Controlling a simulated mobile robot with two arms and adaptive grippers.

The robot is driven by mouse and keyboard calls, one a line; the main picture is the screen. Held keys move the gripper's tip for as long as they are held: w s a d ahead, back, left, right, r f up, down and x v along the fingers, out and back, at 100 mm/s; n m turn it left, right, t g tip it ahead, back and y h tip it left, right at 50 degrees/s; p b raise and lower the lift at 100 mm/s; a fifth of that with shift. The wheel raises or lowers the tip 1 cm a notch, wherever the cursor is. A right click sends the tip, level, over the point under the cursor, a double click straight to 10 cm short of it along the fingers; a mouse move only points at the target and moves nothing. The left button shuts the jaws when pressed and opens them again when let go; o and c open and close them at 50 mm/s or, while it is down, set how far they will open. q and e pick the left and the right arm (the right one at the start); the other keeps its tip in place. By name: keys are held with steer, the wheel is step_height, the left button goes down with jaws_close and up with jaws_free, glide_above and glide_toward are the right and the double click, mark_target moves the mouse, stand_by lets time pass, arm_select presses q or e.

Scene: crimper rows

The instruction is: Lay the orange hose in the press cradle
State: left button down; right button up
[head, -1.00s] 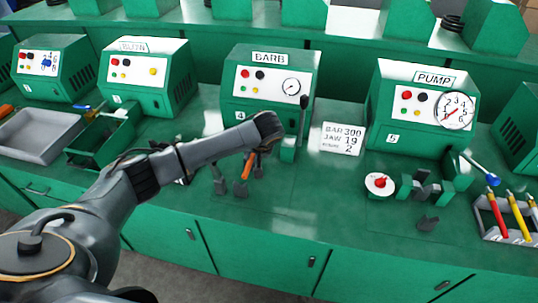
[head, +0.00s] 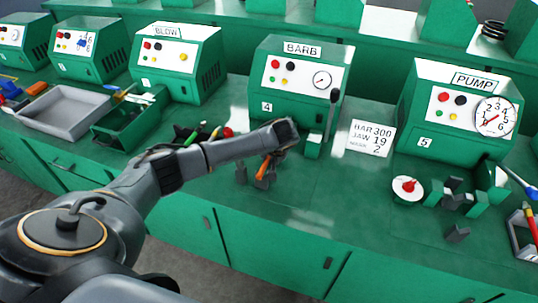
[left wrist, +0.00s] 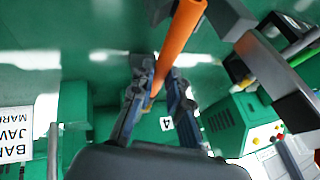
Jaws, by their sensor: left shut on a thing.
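My left gripper reaches down over the bench in front of the BARB press (head: 300,85), number 4. It is shut on the orange hose (head: 264,167), which shows just below the gripper and hangs tilted. In the left wrist view the hose (left wrist: 180,35) runs between the two fingers of the left gripper (left wrist: 158,88). Small dark grey supports (head: 241,174) stand on the bench beside the hose; they may be the press cradle. I cannot tell whether the hose touches them. My right gripper is not in view.
A green block (head: 313,146) and a dark lever (head: 332,108) stand by the BARB press. A white sign (head: 371,138) is to the right. A grey tray (head: 65,112) lies left.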

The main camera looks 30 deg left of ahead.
arm_select(q)
steer(key=shift+f, duration=0.65)
steer(key=c, duration=1.2)
jaws_free()
steer(key=shift+r, duration=0.1)
steer(key=v, duration=1.2)
